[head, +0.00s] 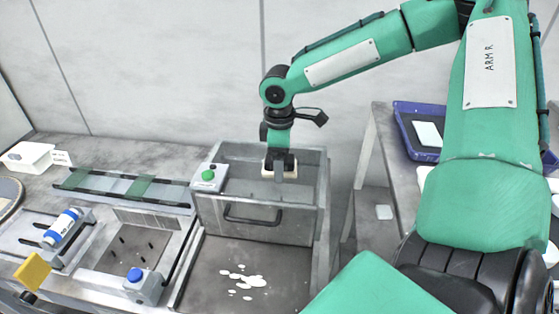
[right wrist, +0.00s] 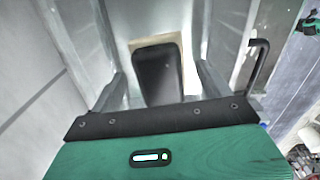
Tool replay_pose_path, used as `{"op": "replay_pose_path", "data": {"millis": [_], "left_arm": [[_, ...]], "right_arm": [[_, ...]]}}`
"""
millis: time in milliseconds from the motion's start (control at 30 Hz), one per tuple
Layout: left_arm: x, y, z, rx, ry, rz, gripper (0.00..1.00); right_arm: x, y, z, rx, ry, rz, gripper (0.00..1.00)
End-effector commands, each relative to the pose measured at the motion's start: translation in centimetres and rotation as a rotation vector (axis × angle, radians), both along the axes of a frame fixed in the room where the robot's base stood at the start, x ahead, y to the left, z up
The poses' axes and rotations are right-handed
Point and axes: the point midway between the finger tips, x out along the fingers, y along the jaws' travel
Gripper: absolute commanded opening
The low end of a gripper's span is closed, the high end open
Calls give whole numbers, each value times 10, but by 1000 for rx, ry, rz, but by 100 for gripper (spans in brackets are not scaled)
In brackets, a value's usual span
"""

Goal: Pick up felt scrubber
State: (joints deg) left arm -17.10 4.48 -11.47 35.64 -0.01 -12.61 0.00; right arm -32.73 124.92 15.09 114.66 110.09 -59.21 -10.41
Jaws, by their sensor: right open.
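A block with a black top and a cream rim, which looks like the felt scrubber (right wrist: 157,75), sits in the right wrist view between the two fingers of my right gripper (right wrist: 160,85). The gripper is open, with one grey finger on each side of the block; I cannot tell whether either finger touches it. In the head view my right gripper (head: 280,168) points down into the grey open bin, and the scrubber's cream edge (head: 267,174) shows beside the fingers. The gripper hides most of it there. My left gripper is not in view.
The grey bin (head: 210,221) has walls close around the right gripper and a dark handle in front. A green-button box (head: 208,175) sits at its left rim. White spots (head: 245,280) mark the surface before it. A blue tray (head: 398,106) is at right.

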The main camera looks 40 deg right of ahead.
Motion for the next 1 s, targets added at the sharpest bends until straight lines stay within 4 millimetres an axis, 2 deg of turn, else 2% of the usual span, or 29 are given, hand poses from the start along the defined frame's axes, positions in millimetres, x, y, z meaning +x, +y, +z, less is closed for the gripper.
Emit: {"op": "replay_pose_path", "data": {"millis": [133, 400, 767, 867, 1000], "left_arm": [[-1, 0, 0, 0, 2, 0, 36], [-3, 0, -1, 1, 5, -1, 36], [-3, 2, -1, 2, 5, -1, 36], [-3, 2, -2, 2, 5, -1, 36], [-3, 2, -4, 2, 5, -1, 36]], "right_arm": [[0, 0, 0, 0, 0, 0, 80], [0, 0, 0, 0, 0, 0, 28], [1, 0, 5, 1, -2, 0, 28], [1, 0, 13, 1, -4, 0, 28], [1, 0, 35, 1, -6, 0, 28]]}}
